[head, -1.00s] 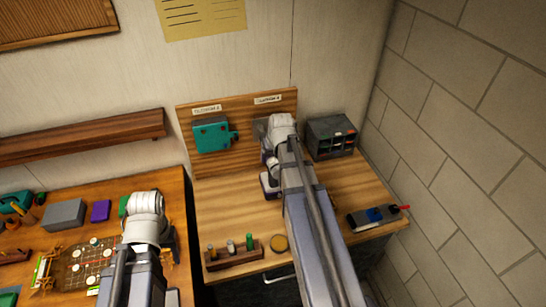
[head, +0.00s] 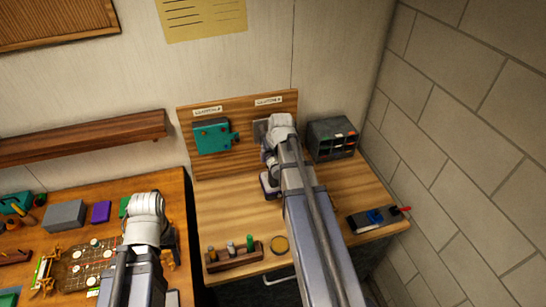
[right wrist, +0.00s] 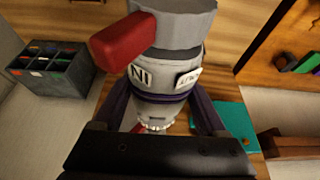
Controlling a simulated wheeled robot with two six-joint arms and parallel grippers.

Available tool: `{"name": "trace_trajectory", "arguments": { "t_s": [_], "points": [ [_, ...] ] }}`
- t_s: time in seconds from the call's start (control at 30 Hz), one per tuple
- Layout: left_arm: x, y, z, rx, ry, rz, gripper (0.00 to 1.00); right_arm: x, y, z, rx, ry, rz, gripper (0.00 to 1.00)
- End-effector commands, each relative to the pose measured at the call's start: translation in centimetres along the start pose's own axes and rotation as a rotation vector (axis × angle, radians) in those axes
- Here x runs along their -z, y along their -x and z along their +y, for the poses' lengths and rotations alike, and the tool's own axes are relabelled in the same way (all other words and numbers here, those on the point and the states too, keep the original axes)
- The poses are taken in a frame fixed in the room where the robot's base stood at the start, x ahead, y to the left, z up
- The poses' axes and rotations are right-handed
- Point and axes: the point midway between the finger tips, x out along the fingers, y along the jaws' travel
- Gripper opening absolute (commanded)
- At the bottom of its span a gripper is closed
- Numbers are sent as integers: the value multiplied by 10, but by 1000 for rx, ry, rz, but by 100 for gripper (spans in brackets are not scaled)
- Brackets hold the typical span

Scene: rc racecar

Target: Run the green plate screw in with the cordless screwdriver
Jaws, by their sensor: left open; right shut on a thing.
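My right gripper (right wrist: 165,125) is shut on a grey tool with a purple ring and a red part, seemingly the cordless screwdriver (right wrist: 165,80). In the head view my right arm covers most of it, at the wooden back board; a purple and white part (head: 269,187) shows below. My left gripper (head: 172,240) is open above the left table, its fingers partly hidden by its wrist. Left of it lies a plate (head: 75,268) with several pale round screw heads. A small greenish spot (head: 93,242) shows at its far edge; I cannot tell if it is the green screw.
A teal tool (head: 212,136) hangs on the board left of my right gripper. A dark organiser (head: 332,139) stands right of it. A wooden rack (head: 233,257) with several bits and a dark box (head: 372,219) are near the front edge. A grey box (head: 64,216) stands behind the plate.

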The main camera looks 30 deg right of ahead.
Motion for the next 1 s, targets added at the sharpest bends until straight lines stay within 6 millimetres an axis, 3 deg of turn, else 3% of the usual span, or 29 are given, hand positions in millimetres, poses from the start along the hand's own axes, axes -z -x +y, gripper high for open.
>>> {"name": "trace_trajectory", "arguments": {
  "t_s": [1.0],
  "points": [
    [0, 0, 0, 0, 0, 0, 50, 9, -3, 0, 0, 0, 3, 0]
  ]
}}
